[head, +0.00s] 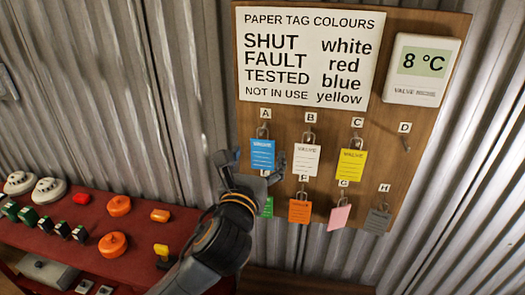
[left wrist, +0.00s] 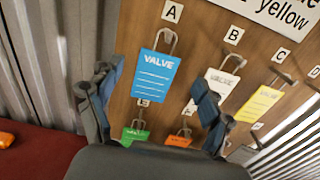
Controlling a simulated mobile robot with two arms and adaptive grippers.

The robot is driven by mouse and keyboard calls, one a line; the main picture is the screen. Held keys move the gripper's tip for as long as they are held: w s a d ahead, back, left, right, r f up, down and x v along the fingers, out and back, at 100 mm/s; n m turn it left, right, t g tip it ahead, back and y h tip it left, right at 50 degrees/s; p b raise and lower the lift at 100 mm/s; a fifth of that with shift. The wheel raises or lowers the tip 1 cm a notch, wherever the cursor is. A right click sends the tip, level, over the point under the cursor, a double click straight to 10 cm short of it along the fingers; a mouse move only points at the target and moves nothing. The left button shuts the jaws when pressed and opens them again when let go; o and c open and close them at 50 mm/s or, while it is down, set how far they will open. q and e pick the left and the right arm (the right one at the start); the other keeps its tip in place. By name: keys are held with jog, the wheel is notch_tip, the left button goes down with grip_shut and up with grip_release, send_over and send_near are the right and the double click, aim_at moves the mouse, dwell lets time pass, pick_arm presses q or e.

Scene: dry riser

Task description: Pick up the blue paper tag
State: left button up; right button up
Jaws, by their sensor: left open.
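The blue paper tag (head: 262,154) hangs on the hook marked A, in the upper row of a wooden board. In the left wrist view the blue tag (left wrist: 156,76) hangs upright, printed VALVE with lines below. My left gripper (head: 250,164) is open in front of the board at the blue tag's lower part. In the left wrist view its two fingers (left wrist: 156,92) stand on either side of the blue tag, with nothing visibly gripped. I cannot tell whether they touch it. My right gripper is not in view.
A white tag (head: 306,160) and yellow tag (head: 351,164) hang to the right; hook D is empty. Green, orange (head: 300,211), pink (head: 340,215) and grey (head: 377,220) tags hang below. A colour sign (head: 308,55) tops the board. A red bench (head: 80,262) with several parts stands left.

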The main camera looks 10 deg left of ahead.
aim_at(262, 145)
pick_arm(q)
jog(key=w+p, duration=0.1)
jog(key=w, duration=0.3)
jog(key=shift+w+f, duration=0.1)
jog(key=shift+f, duration=0.05)
jog(key=c, duration=0.9)
jog(key=shift+o, duration=0.2)
jog(key=shift+a, duration=0.1)
